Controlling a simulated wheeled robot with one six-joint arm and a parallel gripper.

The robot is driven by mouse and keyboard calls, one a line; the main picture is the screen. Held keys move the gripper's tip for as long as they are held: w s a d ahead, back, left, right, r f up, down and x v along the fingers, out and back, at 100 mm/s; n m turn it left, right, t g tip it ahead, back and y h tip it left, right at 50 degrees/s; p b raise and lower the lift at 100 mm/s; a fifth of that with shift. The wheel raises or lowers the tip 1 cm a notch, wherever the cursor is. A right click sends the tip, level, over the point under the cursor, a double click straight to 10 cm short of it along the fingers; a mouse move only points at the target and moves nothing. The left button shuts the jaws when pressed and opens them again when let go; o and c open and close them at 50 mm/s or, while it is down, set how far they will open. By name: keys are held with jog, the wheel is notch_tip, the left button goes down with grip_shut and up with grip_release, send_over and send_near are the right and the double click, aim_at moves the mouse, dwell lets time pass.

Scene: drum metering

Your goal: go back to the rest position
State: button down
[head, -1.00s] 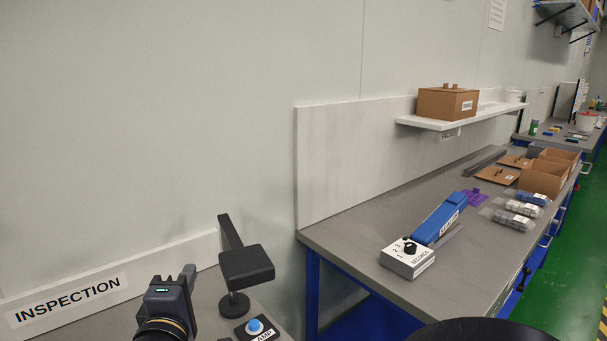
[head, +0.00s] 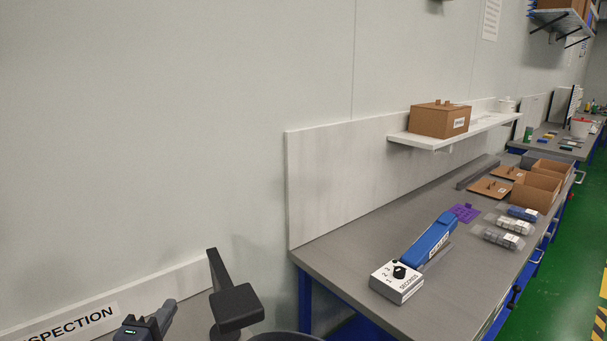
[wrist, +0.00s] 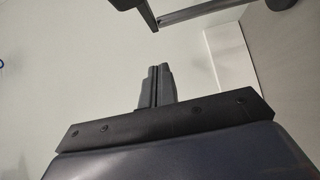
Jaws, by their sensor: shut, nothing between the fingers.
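My gripper (head: 150,325) shows at the bottom left of the head view, in front of the inspection bench's back panel and left of the black lamp. In the wrist view its two grey fingers (wrist: 157,85) are together with nothing between them. The pale wall lies beyond them. The lower part of my arm is cut off by the frame in the head view.
A black lamp (head: 236,305) stands right of my gripper. The panel labelled INSPECTION (head: 65,327) is behind. Farther right is a grey bench (head: 350,240) with a white dial box (head: 397,281), a blue device (head: 430,239) and cardboard boxes (head: 538,191). A green floor (head: 560,275) lies at the right.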

jog(key=s+a+b, duration=0.2)
jog(key=s+a, duration=0.1)
jog(key=s, duration=0.7)
jog(key=shift+s+a+b, duration=0.35)
jog(key=shift+b, duration=0.05)
jog(key=shift+f, duration=0.1)
